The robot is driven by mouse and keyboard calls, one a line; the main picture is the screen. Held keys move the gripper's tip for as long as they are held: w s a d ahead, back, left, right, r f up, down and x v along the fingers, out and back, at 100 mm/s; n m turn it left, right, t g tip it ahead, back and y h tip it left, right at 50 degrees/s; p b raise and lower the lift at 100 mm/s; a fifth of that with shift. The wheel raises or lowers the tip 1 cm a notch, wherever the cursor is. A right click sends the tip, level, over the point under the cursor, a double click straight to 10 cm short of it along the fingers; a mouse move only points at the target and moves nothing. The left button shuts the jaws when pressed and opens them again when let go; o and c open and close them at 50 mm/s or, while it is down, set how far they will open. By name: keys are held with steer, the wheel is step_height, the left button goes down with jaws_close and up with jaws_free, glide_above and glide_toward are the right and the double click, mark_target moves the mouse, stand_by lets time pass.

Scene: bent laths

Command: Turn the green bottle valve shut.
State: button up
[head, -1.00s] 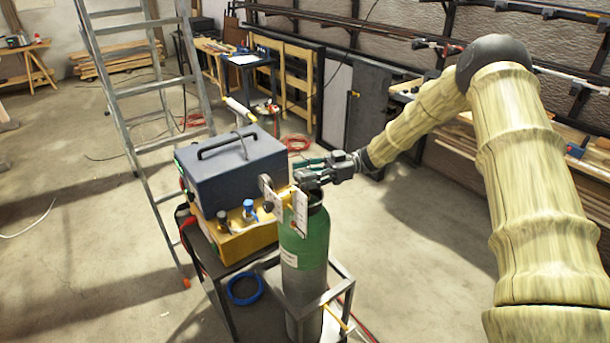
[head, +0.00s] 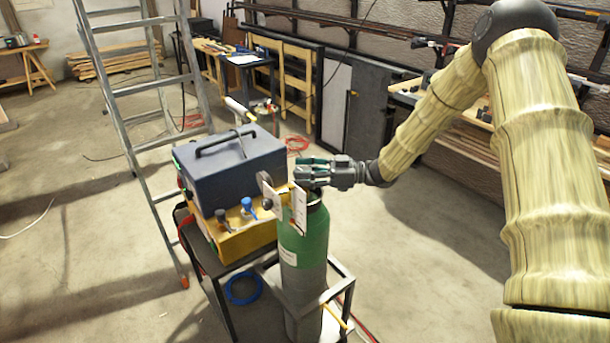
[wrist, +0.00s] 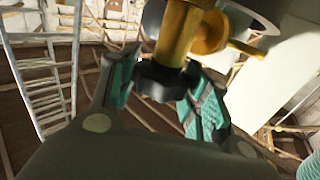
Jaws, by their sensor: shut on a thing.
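The green bottle (head: 303,242) stands upright in a metal frame, green on top and grey below. My gripper (head: 309,170) is at the bottle's top, reaching in from the right. In the wrist view, its two teal fingers (wrist: 160,92) are closed on either side of a dark valve knob (wrist: 158,78). The knob sits on the end of a brass valve body (wrist: 180,35). In the head view, my gripper and the white plates hide most of the valve.
A blue-grey box (head: 230,160) with a handle sits on a yellow unit (head: 235,233) close left of the bottle, with white plates (head: 300,210) between. A ladder (head: 140,110) stands further left. The floor right of the bottle is clear.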

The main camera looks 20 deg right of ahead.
steer(key=m+t+h+b, duration=0.2)
steer(key=t, duration=0.1)
steer(key=m+t+h+b, duration=0.1)
steer(key=m+t+h, duration=0.1)
steer(key=m+t, duration=0.1)
steer(key=shift+a+t+h+b, duration=0.2)
steer(key=shift+t+h+b, duration=0.15)
steer(key=shift+t, duration=0.35)
steer(key=m+t+h+b, duration=0.3)
steer(key=m+h+b, duration=0.1)
steer(key=h, duration=0.1)
steer(key=shift+r+m+t+h+b, duration=0.2)
steer(key=shift+m+t+h+b, duration=0.5)
steer(key=shift+m+h+b, duration=0.65)
steer(key=shift+w+d+h, duration=0.1)
steer(key=shift+h, duration=0.4)
steer(key=o, duration=1)
steer(key=shift+f, duration=0.1)
steer(key=v, duration=1.2)
steer(key=shift+f, duration=0.1)
